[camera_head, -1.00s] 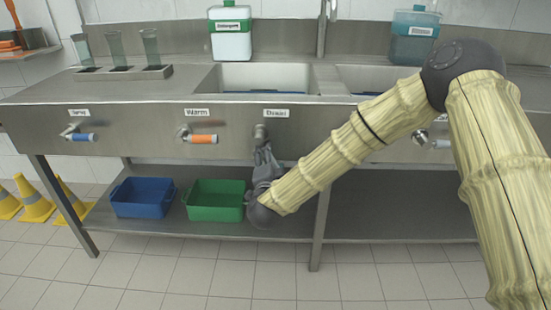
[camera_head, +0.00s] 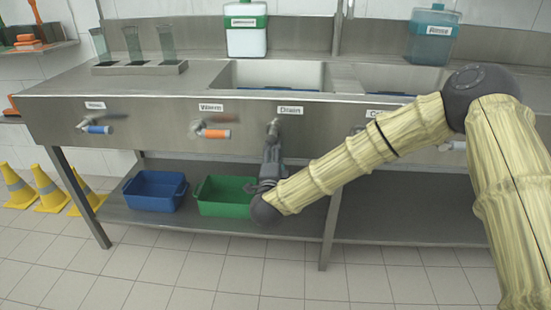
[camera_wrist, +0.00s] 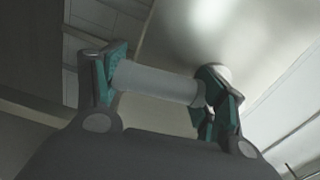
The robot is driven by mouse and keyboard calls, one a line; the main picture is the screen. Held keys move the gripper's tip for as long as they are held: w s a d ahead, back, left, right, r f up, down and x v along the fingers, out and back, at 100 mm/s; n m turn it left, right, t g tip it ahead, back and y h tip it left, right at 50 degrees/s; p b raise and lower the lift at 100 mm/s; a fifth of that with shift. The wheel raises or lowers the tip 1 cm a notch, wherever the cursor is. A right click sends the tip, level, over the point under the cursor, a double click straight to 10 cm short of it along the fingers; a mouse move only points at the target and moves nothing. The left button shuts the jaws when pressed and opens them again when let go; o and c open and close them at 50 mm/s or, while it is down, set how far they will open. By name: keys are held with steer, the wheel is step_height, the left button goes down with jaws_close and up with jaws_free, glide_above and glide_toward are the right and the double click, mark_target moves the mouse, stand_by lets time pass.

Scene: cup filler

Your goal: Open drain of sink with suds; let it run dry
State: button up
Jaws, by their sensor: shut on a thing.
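In the head view the steel sink counter has a left basin (camera_head: 278,75) and, to its right, a second basin (camera_head: 390,80). I cannot make out suds in either from this angle. A label reading "Drain" (camera_head: 290,110) sits on the front panel under the left basin. My gripper (camera_head: 272,135) is just below that label at the drain handle. In the wrist view my gripper (camera_wrist: 160,85) is shut on the pale cylindrical drain handle (camera_wrist: 155,82), which lies crosswise between the padded fingers. Most of the handle is hidden by my gripper in the head view.
An orange-handled warm valve (camera_head: 213,133) and a blue-handled valve (camera_head: 97,129) stick out to the left. A green bin (camera_head: 222,208) and a blue bin (camera_head: 155,204) stand on the shelf below. Soap containers (camera_head: 246,42) stand behind the basins. Yellow cones (camera_head: 45,190) stand at left.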

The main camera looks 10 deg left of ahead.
steer(key=o, duration=1.5)
steer(key=shift+c, duration=0.2)
steer(key=s+d, duration=0.1)
steer(key=s, duration=1.1)
